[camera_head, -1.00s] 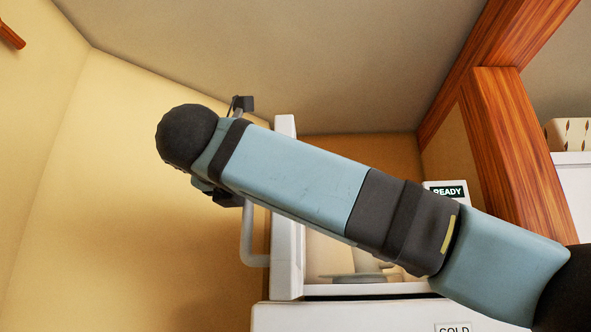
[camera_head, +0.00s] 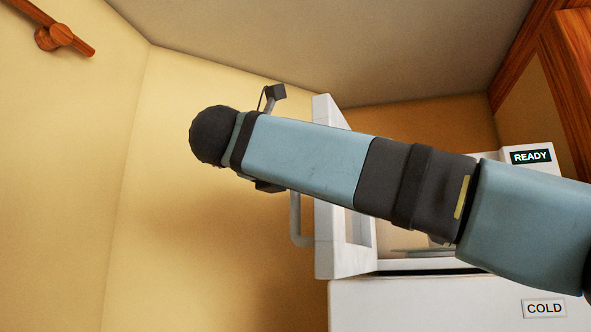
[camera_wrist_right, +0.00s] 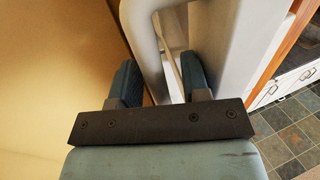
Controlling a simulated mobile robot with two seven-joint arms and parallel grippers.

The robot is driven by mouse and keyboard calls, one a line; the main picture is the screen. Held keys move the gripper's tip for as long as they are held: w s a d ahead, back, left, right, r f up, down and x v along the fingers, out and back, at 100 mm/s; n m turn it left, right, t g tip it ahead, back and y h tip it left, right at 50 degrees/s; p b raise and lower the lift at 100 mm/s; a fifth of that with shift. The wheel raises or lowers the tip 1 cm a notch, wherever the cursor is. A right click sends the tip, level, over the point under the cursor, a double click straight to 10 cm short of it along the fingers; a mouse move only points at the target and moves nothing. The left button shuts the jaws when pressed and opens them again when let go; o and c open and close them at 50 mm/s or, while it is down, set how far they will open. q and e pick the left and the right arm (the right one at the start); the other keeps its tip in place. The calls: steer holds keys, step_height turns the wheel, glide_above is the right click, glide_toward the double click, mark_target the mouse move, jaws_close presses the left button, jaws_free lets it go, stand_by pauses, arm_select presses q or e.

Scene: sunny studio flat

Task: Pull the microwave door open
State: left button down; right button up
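The microwave (camera_head: 533,172) is white with a READY display. Its door (camera_head: 326,255) stands swung out at the left, with the cavity visible behind it. The grey bar handle (camera_head: 296,222) is on the door's left side; my right arm hides its middle. In the right wrist view, the two fingers of my right gripper (camera_wrist_right: 160,64) stand apart on either side of the handle (camera_wrist_right: 150,30), with the door (camera_wrist_right: 225,40) to the right. I see a gap beside the handle; contact is unclear. My left gripper is out of view.
The microwave stands on a white appliance labelled COLD (camera_head: 430,308). Wooden framing (camera_head: 560,70) stands at the right. The wrist view shows a tiled floor (camera_wrist_right: 295,125) below.

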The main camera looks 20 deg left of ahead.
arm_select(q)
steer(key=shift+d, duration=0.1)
arm_select(e)
steer(key=shift+s+a, duration=0.1)
steer(key=shift+s, duration=0.15)
arm_select(q)
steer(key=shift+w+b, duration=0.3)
steer(key=shift+b, duration=0.4)
arm_select(e)
steer(key=v, duration=0.7)
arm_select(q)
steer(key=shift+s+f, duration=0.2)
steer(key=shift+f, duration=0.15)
